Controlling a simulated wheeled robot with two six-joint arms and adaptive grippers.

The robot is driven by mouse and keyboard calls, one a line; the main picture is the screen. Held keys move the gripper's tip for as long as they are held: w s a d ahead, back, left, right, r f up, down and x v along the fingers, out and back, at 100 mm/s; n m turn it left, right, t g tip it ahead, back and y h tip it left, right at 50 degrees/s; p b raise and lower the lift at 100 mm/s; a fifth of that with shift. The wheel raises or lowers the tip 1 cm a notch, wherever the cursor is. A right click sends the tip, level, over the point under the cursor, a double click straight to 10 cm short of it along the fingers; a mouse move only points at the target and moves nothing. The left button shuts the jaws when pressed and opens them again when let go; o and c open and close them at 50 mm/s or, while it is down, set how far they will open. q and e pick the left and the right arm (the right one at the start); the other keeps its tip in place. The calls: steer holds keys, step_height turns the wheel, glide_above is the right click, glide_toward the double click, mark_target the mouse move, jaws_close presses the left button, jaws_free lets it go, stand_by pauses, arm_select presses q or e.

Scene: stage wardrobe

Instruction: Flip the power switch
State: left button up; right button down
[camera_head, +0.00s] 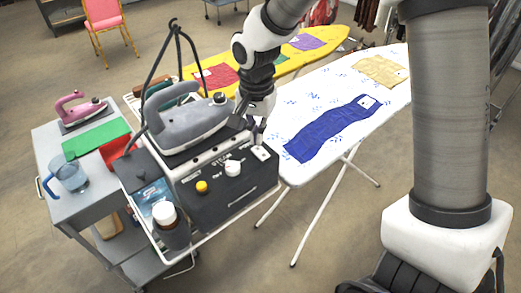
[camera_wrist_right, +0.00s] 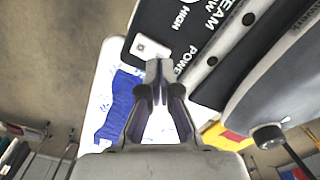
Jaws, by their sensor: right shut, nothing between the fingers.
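The power switch (camera_head: 262,153) is a small white plate at the right end of the steam station's black front panel (camera_head: 225,197). In the right wrist view the switch (camera_wrist_right: 151,48) sits beside the printed word "POWER". My right gripper (camera_head: 258,136) is shut and empty, just above the switch. In the wrist view its closed fingertips (camera_wrist_right: 160,68) overlap the edge of the switch plate; I cannot tell whether they touch it. Which way the switch is set is too small to tell. My left gripper is not in view.
A grey iron (camera_head: 188,122) rests on top of the station, close to my right gripper. The panel also has a white knob (camera_head: 233,168) and a yellow button (camera_head: 202,187). A white ironing board (camera_head: 310,118) with blue cloth (camera_head: 325,135) stands to the right.

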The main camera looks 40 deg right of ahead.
mark_target(257, 148)
steer(key=shift+f+b, duration=0.65)
steer(key=shift+f, duration=0.6)
stand_by(0.8)
steer(key=shift+r, duration=0.1)
step_height(257, 148, up, 7)
steer(key=p, duration=0.7)
